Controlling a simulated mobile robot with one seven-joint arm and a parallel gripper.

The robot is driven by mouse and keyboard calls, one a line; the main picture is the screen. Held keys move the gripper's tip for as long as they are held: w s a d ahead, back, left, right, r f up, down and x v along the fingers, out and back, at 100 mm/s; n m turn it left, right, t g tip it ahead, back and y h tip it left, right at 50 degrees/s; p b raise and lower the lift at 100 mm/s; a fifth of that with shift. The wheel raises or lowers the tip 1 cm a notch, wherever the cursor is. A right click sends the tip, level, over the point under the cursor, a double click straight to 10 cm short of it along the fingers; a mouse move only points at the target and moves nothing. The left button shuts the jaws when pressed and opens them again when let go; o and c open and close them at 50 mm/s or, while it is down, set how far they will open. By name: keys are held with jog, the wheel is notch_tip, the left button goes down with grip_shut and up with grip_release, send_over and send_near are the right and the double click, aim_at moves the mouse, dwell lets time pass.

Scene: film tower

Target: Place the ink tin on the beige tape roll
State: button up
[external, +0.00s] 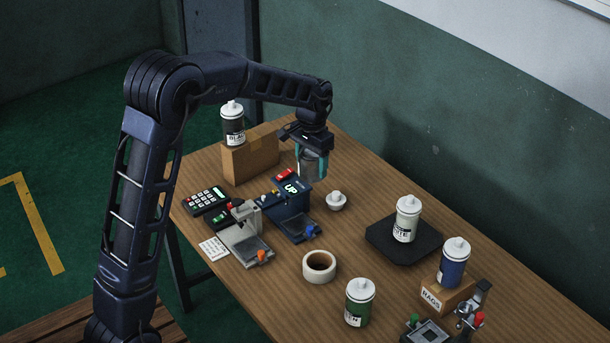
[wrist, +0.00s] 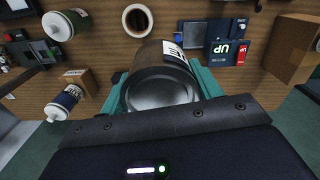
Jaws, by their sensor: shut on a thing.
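My gripper (external: 312,168) has teal fingers and is shut on the ink tin (external: 311,163), a greyish cylinder held above the far part of the table. In the wrist view the tin (wrist: 164,78) sits between the fingers, its bare metal end towards the camera and a white label partly visible. The beige tape roll (external: 319,277) lies flat on the table nearer the front, well apart from the tin, with nothing on it. It also shows in the wrist view (wrist: 125,20), beyond the tin.
A black-labelled bottle (external: 233,128) stands on a cardboard box (external: 249,162). A blue device (external: 291,205), grey device (external: 245,245) and small white knobbed object (external: 336,202) stand nearby. A green bottle (external: 359,303) is beside the roll. White (external: 406,222) and blue (external: 453,265) bottles stand right.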

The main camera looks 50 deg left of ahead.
jog(key=m, duration=0.2)
send_over(319, 261)
notch_tip(319, 261, down, 25)
jog(key=shift+d+f, duration=0.1)
jog(key=shift+f, duration=0.1)
dwell(0.5)
jog(key=shift+f, duration=0.15)
jog(key=o, duration=1.2)
